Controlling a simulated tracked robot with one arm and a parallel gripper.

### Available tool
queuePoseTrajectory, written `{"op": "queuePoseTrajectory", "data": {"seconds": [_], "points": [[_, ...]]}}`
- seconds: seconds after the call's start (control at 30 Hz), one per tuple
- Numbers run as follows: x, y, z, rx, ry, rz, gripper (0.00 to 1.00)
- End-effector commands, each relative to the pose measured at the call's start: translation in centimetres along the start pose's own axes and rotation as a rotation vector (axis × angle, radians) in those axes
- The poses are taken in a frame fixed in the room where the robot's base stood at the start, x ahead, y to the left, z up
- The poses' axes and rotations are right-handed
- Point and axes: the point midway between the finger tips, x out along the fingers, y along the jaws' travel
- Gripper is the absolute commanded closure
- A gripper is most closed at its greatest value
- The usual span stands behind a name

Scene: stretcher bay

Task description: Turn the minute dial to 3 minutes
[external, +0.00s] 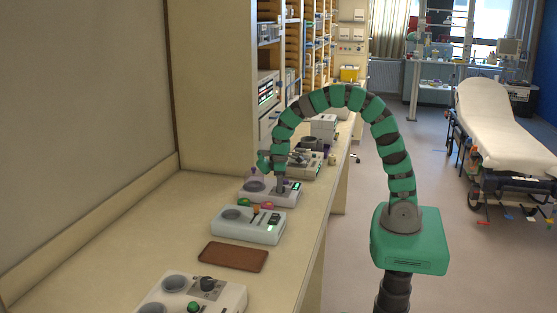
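Several pale tabletop devices stand in a row on the counter, and I cannot tell which one carries the minute dial. My green and grey arm arches over the counter. My gripper (281,187) points down at one white device (252,198), over its right part beside a small green display. The gripper is small here, and I cannot tell whether it is open or shut, or touching anything. It hides part of that device's top, and no dial marking is readable. The nearest device (228,298) has dark round wells, a black knob (208,284) and a green knob (193,307).
Another device (248,226) has a green display and a dark round well. A brown tray (233,257) lies on the counter (120,262) in front of it. Small coloured pieces sit between devices. More devices stand farther back. A stretcher (500,125) stands at the right.

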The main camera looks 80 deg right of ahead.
Motion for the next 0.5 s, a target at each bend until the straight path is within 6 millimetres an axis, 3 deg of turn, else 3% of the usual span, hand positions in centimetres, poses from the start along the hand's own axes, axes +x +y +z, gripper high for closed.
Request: {"op": "queuePoseTrajectory", "data": {"seconds": [0.27,0.5], "points": [[-0.1,0.0,0.0,0.0,-0.001,0.0,0.45],[-3.3,0.0,-0.1,0.0,0.002,0.001,0.45]]}}
